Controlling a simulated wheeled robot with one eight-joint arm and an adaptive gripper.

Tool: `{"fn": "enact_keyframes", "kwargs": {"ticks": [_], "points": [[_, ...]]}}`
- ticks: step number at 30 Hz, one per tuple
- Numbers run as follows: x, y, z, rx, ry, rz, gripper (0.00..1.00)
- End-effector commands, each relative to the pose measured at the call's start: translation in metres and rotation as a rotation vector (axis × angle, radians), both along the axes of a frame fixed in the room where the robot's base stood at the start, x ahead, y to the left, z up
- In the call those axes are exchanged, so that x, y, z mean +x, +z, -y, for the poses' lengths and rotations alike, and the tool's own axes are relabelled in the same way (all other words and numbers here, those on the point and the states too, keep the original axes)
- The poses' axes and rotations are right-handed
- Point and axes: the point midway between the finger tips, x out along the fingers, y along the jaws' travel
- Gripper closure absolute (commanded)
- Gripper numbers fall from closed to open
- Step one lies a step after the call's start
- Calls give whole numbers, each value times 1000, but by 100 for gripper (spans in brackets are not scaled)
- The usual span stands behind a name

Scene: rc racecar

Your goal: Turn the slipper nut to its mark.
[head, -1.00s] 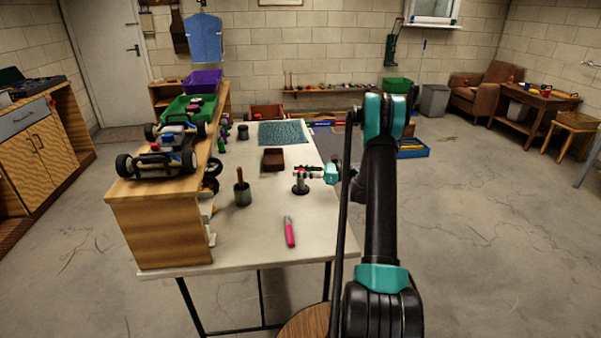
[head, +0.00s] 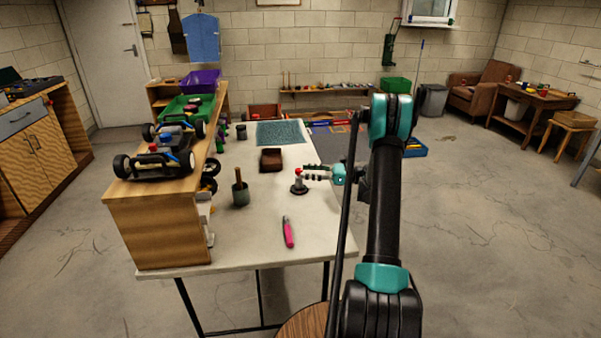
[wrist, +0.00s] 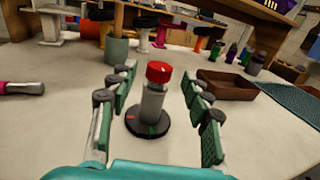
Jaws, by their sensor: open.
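The slipper nut is a red cap (wrist: 159,72) with a small white mark, on top of an upright grey post (wrist: 152,101). The post stands on a round dark base (wrist: 148,122) with a green mark on its near side and a small red mark. In the head view the red nut (head: 298,171) shows on the worktable. My gripper (wrist: 158,82) is open, with one finger on each side of the nut and post in the wrist view, apart from both. In the head view my gripper (head: 306,173) reaches in from the right, close beside the nut.
A brown tray (head: 271,160) lies behind the post, and a blue-green mat (head: 281,133) further back. A grey-green cup (head: 241,194) with a brown handle stands left. A pink-handled tool (head: 288,232) lies in front. A wooden shelf (head: 160,228) with cars lines the left edge.

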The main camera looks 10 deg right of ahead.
Motion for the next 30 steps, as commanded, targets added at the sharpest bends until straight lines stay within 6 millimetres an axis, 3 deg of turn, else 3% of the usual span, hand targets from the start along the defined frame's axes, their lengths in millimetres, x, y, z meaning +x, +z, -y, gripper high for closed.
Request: {"fn": "enact_keyframes", "kwargs": {"ticks": [6,13,25,30], "points": [[-13,0,44,0,-2,0,51],[-22,0,72,0,-2,0,51],[-24,0,77,0,1,0,51],[-26,6,68,-38,0,16,51]]}}
